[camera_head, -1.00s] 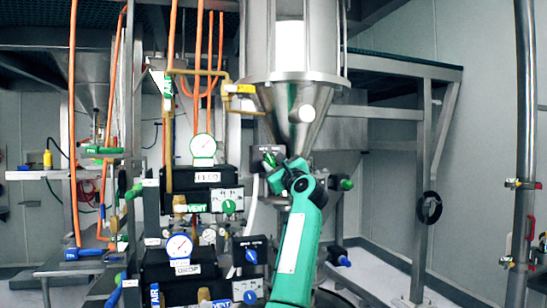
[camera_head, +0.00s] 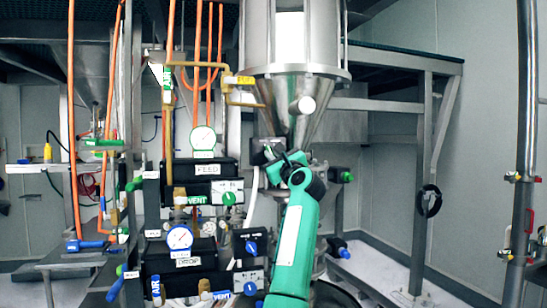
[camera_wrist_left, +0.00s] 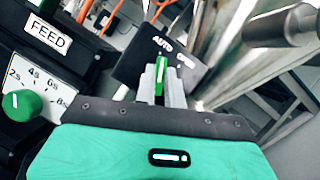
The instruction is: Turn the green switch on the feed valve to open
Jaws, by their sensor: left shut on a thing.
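The green switch (camera_wrist_left: 159,76) stands out from a dark panel (camera_wrist_left: 143,62) with the white label AUTO and a second white label to its right that is hard to read. In the left wrist view my left gripper (camera_wrist_left: 160,84) is shut on this switch, with one grey finger on each side. The switch points roughly toward the AUTO label. In the head view my left gripper (camera_head: 272,156) is at the small dark panel below the steel cone, and mostly covers the switch. My right gripper is not in view.
Left of the gripper is the black FEED box (camera_head: 205,180) with a gauge (camera_head: 203,138) above it and a green timer knob (camera_wrist_left: 21,104) beside it. The steel cone (camera_head: 292,105) hangs just above. A steel frame (camera_head: 420,180) stands to the right.

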